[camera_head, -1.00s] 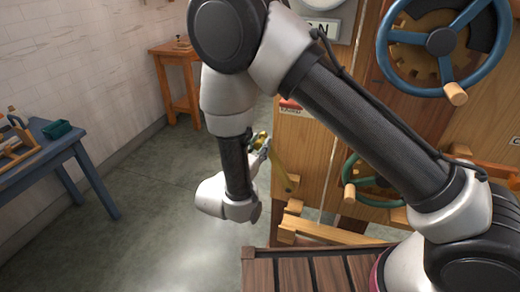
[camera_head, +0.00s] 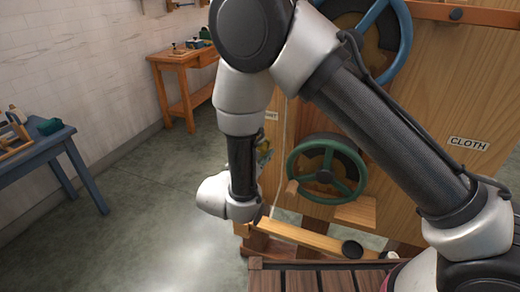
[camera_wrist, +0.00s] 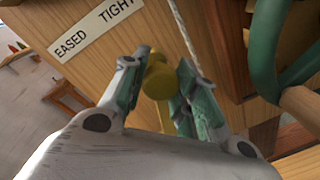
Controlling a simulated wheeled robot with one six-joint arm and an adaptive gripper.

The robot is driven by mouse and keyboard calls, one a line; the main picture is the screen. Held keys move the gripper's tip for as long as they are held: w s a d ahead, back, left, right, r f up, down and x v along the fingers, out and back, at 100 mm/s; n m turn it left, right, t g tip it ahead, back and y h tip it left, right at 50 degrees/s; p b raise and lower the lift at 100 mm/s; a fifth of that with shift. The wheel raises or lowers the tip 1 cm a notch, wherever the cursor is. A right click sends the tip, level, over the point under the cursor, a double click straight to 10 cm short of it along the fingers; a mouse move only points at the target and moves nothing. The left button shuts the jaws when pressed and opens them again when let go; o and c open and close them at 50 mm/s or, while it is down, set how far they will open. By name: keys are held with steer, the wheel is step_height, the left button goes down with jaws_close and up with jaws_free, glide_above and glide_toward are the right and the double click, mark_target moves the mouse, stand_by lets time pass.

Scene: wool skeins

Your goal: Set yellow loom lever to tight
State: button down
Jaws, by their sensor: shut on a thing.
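The yellow loom lever (camera_wrist: 157,78) ends in a round knob, which shows between my fingers in the wrist view. My gripper (camera_wrist: 160,82) is shut on this knob, one finger on each side. A white plate (camera_wrist: 97,28) reading "EASED" and "TIGHT" is fixed to the wooden loom panel; the knob is below and right of the word "TIGHT". In the head view my gripper (camera_head: 262,154) is beside the loom's left edge, mostly behind my arm, and only a bit of yellow shows there. The lever's pivot is hidden.
A green handwheel (camera_head: 292,165) with a wooden handle is close right of my gripper. A blue handwheel (camera_head: 403,40) is above. A pale cord (camera_wrist: 186,35) hangs beside the lever. A blue table (camera_head: 60,140) and orange table (camera_head: 170,60) stand left; the floor between is clear.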

steer(key=shift+s+d+f+m, duration=0.25)
steer(key=shift+d+m, duration=0.15)
steer(key=shift+d, duration=0.25)
steer(key=shift+d, duration=0.1)
steer(key=c, duration=1.1)
jaws_free()
steer(key=shift+o, duration=0.2)
steer(key=shift+s, duration=0.1)
steer(key=v, duration=1.2)
